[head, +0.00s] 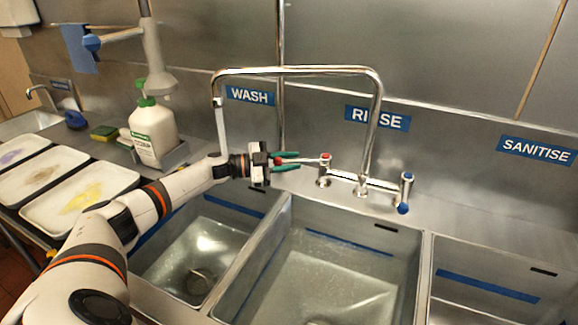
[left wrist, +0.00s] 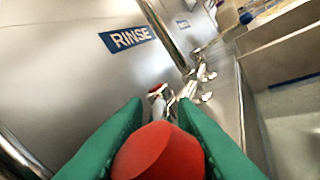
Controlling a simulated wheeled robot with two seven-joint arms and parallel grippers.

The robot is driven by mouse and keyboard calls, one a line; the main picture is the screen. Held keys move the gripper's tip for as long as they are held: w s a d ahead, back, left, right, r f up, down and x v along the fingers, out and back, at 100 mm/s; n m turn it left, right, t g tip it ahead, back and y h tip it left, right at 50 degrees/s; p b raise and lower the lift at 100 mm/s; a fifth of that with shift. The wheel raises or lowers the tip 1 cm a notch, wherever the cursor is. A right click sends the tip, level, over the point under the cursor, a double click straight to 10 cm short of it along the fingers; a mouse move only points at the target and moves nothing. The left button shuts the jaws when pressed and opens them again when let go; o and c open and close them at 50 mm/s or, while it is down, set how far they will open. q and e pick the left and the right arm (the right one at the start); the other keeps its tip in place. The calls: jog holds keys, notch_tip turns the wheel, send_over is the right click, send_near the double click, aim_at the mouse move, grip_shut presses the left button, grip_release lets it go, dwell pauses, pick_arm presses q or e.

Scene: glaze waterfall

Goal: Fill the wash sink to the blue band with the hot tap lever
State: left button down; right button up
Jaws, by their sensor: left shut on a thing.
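My left gripper (head: 285,161) has green fingers and is shut on the red end of the hot tap lever (head: 305,161). The red end also shows between the fingers in the left wrist view (left wrist: 160,152). The lever points left from its red-capped valve (head: 325,158). The tall chrome spout (head: 216,90) hangs over the wash side, and a pale stream (head: 221,125) falls from it behind my arm. The wash sink (head: 250,250) is partly hidden by my arm. Its blue band (head: 235,207) and its drain (head: 200,280) show; I cannot tell the water level. My right gripper is out of view.
The blue-tipped cold lever (head: 404,195) is at the tap's right. The rinse sink (head: 320,265) and sanitise sink (head: 495,300) lie to the right. A soap bottle (head: 153,130), sponge (head: 103,132) and several trays (head: 80,200) stand left. A steel wall is behind.

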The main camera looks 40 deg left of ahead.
pick_arm(q)
jog(key=c, duration=1.5)
grip_release()
jog(key=shift+o, duration=0.2)
jog(key=b+v, duration=0.2)
jog(key=v, duration=1)
jog(key=shift+b, duration=0.35)
